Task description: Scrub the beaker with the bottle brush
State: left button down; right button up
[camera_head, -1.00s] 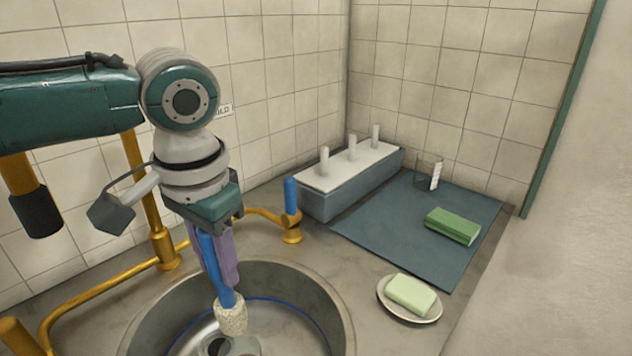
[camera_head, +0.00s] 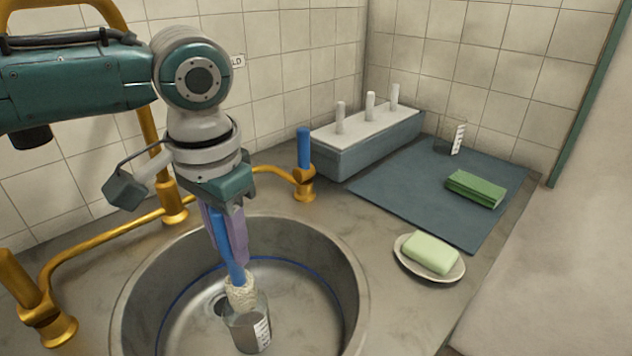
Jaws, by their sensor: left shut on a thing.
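My left gripper (camera_head: 226,228), with purple fingers, is shut on the blue handle of the bottle brush (camera_head: 240,292). The brush points down into the sink, slightly tilted, with its cream bristle head at the bottom. A clear glass beaker (camera_head: 246,328) with white markings stands in the sink below it. The bristle head is at the beaker's mouth, and its lower end seems to be just inside the rim; how deep is hard to tell. My right gripper is not in view.
The round metal sink (camera_head: 345,290) has a brass tap with a blue handle (camera_head: 304,150) behind it. To the right are a peg rack (camera_head: 365,150), a blue mat (camera_head: 420,205) with another glass beaker (camera_head: 457,140) and a green sponge (camera_head: 475,188), and a soap dish (camera_head: 405,265).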

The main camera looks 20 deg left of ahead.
aim_at(241, 287)
pick_arm(q)
jog(key=shift+f+b, duration=2)
jog(key=shift+f, duration=1.95)
jog(key=shift+f+b, duration=0.4)
jog(key=shift+f, duration=0.3)
jog(key=shift+w, duration=0.1)
